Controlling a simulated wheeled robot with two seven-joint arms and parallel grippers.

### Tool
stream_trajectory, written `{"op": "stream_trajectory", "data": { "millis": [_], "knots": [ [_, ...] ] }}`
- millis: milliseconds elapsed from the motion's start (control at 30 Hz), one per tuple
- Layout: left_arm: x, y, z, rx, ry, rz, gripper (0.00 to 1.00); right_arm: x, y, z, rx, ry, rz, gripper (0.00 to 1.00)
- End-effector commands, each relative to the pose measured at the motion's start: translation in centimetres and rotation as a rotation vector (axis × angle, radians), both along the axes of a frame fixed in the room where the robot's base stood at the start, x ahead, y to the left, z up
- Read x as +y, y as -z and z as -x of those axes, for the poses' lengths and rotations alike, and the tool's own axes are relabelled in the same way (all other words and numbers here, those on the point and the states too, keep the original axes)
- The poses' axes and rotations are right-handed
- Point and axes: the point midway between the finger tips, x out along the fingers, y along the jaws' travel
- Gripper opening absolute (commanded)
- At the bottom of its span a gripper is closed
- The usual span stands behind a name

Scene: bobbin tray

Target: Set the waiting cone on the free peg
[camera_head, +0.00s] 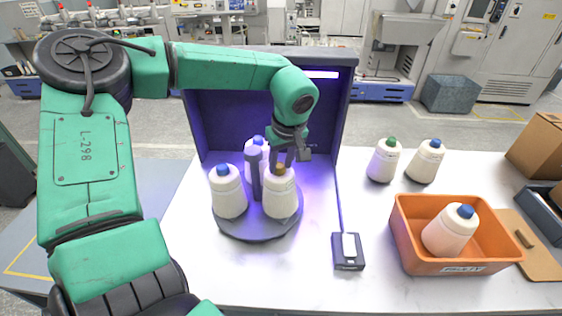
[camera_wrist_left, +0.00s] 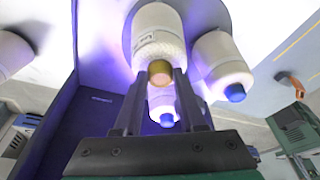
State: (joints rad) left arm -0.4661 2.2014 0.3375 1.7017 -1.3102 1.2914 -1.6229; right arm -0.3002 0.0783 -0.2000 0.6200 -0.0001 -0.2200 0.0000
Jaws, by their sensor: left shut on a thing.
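My left gripper (camera_head: 281,159) reaches down over a round grey turntable (camera_head: 258,229) and is shut on the ochre tip of a white cone (camera_head: 280,195). In the left wrist view the fingers (camera_wrist_left: 160,78) close around the tip of this cone (camera_wrist_left: 158,38). The cone stands upright at the turntable's front right; its base hides any peg, so I cannot tell whether it is seated. Two blue-tipped cones stand on the turntable, one at left (camera_head: 228,192) and one behind (camera_head: 255,151). A dark post (camera_head: 256,177) rises in the middle. My right gripper is out of view.
A dark booth (camera_head: 345,105) with a lit strip encloses the turntable's back. A green-tipped cone (camera_head: 383,161) and a blue-tipped cone (camera_head: 425,162) stand to the right. An orange bin (camera_head: 412,252) holds a tilted blue-tipped cone (camera_head: 450,231). A small device (camera_head: 348,252) lies in front.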

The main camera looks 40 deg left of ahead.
Motion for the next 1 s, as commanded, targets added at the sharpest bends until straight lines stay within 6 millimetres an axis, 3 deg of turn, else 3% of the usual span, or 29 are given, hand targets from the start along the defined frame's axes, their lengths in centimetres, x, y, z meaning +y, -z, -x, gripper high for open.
{"op": "stream_trajectory", "data": {
  "millis": [567, 600, 700, 1000],
  "knots": [
    [0.0, 1.2, 0.0, -0.001, 0.0, 0.0, 0.0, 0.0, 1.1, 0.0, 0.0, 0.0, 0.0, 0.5],
    [0.0, 1.2, 0.0, -0.001, 0.0, 0.0, 0.44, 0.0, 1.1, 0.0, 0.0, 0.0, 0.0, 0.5],
    [0.0, 1.1, 0.0, -0.001, 0.0, 0.0, 0.75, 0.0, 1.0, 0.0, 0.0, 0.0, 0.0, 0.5],
    [0.0, 1.1, 0.0, 0.001, 0.0, 0.0, 0.75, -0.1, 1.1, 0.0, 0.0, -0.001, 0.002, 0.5]
  ]
}}
